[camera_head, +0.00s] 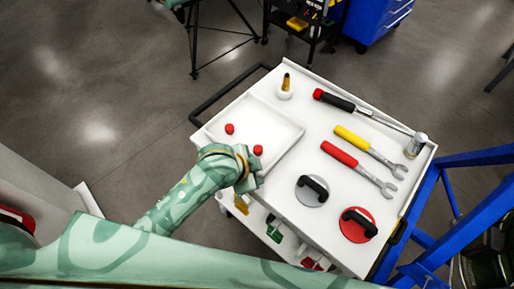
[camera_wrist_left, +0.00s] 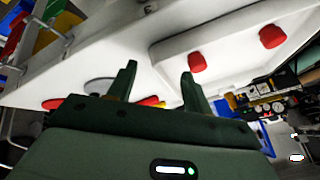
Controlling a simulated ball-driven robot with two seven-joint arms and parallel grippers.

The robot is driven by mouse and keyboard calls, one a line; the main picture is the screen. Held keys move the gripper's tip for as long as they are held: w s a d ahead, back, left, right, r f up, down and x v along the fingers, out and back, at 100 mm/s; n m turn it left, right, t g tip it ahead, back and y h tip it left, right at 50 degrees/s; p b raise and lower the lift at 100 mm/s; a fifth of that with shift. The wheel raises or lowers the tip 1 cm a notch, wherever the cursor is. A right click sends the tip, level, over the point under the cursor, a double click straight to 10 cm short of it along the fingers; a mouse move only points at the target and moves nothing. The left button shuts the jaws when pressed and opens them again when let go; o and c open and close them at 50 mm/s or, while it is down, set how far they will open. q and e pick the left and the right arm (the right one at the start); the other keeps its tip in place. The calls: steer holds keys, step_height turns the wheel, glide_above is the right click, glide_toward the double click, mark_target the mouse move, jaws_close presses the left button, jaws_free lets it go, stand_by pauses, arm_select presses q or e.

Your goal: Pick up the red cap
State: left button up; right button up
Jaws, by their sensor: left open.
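Two small red caps, one at the left (camera_head: 229,128) and one nearer my gripper (camera_head: 258,150), sit in a shallow white tray (camera_head: 284,116) on a white cart. In the left wrist view both show, the closer one (camera_wrist_left: 197,62) just beyond one fingertip and the other (camera_wrist_left: 272,36) farther right. My left gripper (camera_head: 254,184) is at the near edge of the tray, beside the closer cap and apart from it. In the wrist view its two dark fingers (camera_wrist_left: 160,78) are spread with nothing between them. My right gripper is not in view.
The cart top (camera_head: 300,160) also holds a small bottle (camera_head: 285,88), a hammer-like tool (camera_head: 335,101), yellow (camera_head: 352,138) and red (camera_head: 340,154) wrenches, and grey (camera_head: 309,196) and red (camera_head: 352,233) discs with black handles. A blue frame (camera_head: 424,205) stands at the right.

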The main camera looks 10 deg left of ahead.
arm_select(q)
steer(key=w+d+r+m+g+h, duration=0.1)
steer(key=w+d+r+m+g, duration=0.25)
steer(key=d+r+m, duration=0.3)
steer(key=w+a+r+m+g+y+p, duration=0.1)
steer(key=w+a+r+m+g+y, duration=0.1)
steer(key=w+a+r+m+y, duration=0.45)
steer(key=n+h+b, duration=0.2)
steer(key=b, duration=0.2)
glide_above(258, 148)
steer(key=f, duration=1.1)
steer(key=shift+a+f, duration=0.15)
steer(key=shift+a, duration=0.1)
steer(key=f, duration=0.1)
steer(key=f+b, duration=0.1)
steer(key=f, duration=0.1)
steer(key=f+b, duration=0.1)
steer(key=f, duration=0.1)
steer(key=shift+d+f, duration=0.15)
steer(key=shift+d, duration=0.1)
jaws_close()
